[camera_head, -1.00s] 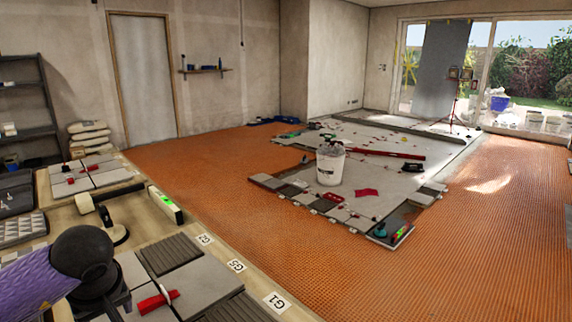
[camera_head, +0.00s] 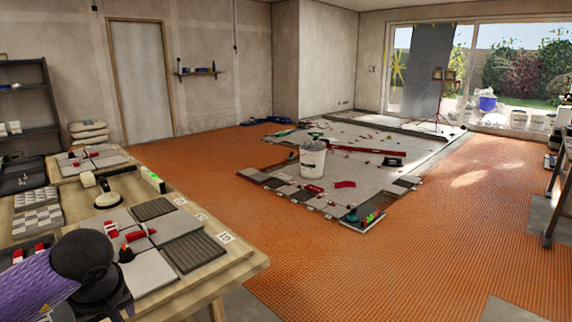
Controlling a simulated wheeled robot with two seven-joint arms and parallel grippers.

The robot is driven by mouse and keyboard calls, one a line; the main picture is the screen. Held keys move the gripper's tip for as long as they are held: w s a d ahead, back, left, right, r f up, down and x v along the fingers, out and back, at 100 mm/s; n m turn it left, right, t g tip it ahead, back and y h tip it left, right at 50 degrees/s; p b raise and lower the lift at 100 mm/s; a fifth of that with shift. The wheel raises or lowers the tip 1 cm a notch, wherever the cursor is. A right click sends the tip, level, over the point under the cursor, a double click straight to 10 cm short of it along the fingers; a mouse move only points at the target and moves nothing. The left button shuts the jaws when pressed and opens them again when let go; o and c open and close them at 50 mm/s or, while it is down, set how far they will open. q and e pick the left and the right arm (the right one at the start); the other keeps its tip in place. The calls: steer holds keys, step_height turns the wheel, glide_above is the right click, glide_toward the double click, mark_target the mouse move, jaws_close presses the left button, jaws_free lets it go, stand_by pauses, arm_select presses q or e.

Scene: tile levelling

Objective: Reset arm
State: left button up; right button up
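My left arm, with a purple sleeve and a black round joint, comes in at the lower left of the head view, over the near edge of the wooden workbench (camera_head: 215,285). No gripper fingers show at its end, so I cannot see whether it holds anything. My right arm and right gripper are not in view. On the bench beside my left arm lie grey tiles (camera_head: 150,270), ribbed dark tiles (camera_head: 193,252) and a red-handled tool (camera_head: 140,233).
A white bucket (camera_head: 312,159) stands on the partly laid tiles (camera_head: 370,180), with small red tools around it. Orange matting (camera_head: 400,265) covers the open floor. A shelf (camera_head: 28,110) stands far left. Another table (camera_head: 560,185) stands at the right edge.

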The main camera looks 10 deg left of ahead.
arm_select(q)
steer(key=w+d+f+n+t+h+p, duration=0.25)
steer(key=d+f+n+t+h, duration=0.25)
steer(key=d+f+n+h, duration=1.55)
steer(key=s+a+f+n+y, duration=0.6)
steer(key=s+f+n+y, duration=0.2)
steer(key=n, duration=0.6)
steer(key=s+a+f+n+y, duration=0.7)
steer(key=s+f+n+y, duration=0.15)
steer(key=n, duration=0.55)
steer(key=s+f+n+g, duration=0.1)
steer(key=s+n+g, duration=0.1)
steer(key=s, duration=0.6)
steer(key=s+d+f+n+g+y, duration=0.1)
steer(key=s+f+n+g, duration=0.1)
steer(key=s+n, duration=0.3)
steer(key=s+f+n+g, duration=0.2)
steer(key=s+n+g, duration=0.1)
steer(key=s, duration=1)
steer(key=shift+d+g+y, duration=0.3)
steer(key=shift+d+g, duration=0.1)
steer(key=shift+g, duration=0.3)
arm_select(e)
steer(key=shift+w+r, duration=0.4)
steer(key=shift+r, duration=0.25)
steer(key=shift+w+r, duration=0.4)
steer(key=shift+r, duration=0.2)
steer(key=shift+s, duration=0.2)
